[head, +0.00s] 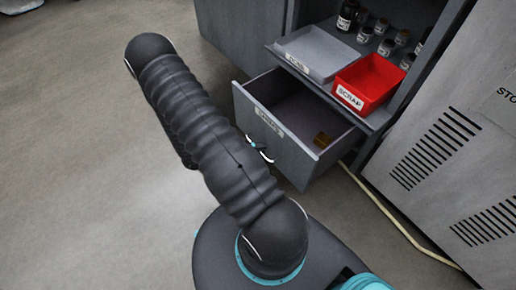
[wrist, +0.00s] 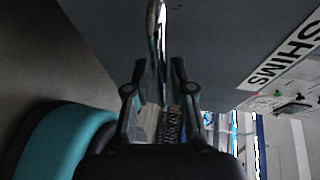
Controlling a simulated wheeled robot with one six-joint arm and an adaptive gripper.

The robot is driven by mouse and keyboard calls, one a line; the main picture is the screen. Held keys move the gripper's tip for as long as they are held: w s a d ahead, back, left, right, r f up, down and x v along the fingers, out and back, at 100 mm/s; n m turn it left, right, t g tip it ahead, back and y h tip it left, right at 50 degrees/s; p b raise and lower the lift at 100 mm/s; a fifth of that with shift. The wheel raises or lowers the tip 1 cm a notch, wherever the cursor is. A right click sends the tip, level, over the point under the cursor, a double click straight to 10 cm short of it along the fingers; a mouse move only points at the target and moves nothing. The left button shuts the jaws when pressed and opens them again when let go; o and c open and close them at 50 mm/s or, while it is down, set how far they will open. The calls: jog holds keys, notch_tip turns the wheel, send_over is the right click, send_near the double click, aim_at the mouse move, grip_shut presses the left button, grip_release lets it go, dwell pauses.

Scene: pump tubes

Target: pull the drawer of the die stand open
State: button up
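The drawer (head: 290,150) of the grey die stand (head: 240,30) stands well out from the body, its inside in view. Its grey front fills the top of the wrist view (wrist: 230,40), with a SHIMS label (wrist: 283,52). The bright metal handle (wrist: 157,35) runs between my fingertips. My gripper (wrist: 160,68) looks shut on the handle, one finger on each side. In the head view my dark arm hides most of the gripper and part of the drawer front; a bit of the handle (head: 267,156) shows. A small amber piece (head: 321,140) lies inside the drawer.
Above the drawer, a grey tray (head: 318,50) and a red SCRAP bin (head: 368,80) sit on a shelf, with several small bottles (head: 365,33) behind. A vented grey cabinet (head: 455,150) stands at right. A pale cable (head: 395,220) lies on the floor. The floor at left is clear.

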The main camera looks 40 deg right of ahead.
dwell(0.3)
jog(key=v, duration=1.2)
dwell(0.3)
